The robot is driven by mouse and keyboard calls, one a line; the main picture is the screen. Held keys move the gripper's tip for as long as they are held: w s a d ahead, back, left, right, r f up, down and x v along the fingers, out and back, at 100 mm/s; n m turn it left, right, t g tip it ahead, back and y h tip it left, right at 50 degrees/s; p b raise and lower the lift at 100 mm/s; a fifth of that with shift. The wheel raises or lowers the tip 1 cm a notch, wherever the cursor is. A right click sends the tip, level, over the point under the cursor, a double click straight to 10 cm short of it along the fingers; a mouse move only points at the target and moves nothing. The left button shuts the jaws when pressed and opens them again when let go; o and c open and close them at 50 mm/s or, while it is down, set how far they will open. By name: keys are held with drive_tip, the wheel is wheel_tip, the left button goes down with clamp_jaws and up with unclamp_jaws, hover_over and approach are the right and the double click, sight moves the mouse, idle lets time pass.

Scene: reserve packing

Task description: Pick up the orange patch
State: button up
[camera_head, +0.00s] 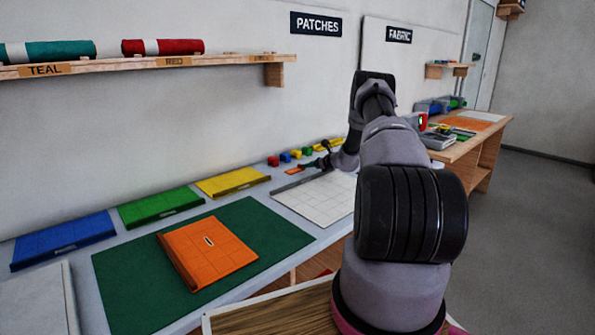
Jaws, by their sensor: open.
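A small flat orange piece (292,171), which looks like the orange patch, lies on the long table below the PATCHES sign. My gripper (304,168) is small and dark in the view, just to the right of this piece. Its jaws are open, and nothing shows held between them. At this size I cannot tell whether the fingers touch the piece. A much larger orange gridded panel (215,247) with a pale label lies on a dark green mat (127,286) nearer to me.
Red, blue and yellow small pieces (296,154) sit in a row behind my gripper. A white gridded sheet (318,198) lies in front of it. Blue (63,240), green (160,206) and yellow (232,181) panels line the wall. A shelf (200,62) holds teal and red rolls.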

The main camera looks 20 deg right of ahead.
sight(295, 169)
drive_tip(key=x, duration=0.5)
drive_tip(key=shift+w+d, duration=0.1)
drive_tip(key=shift+d, duration=0.05)
clamp_jaws()
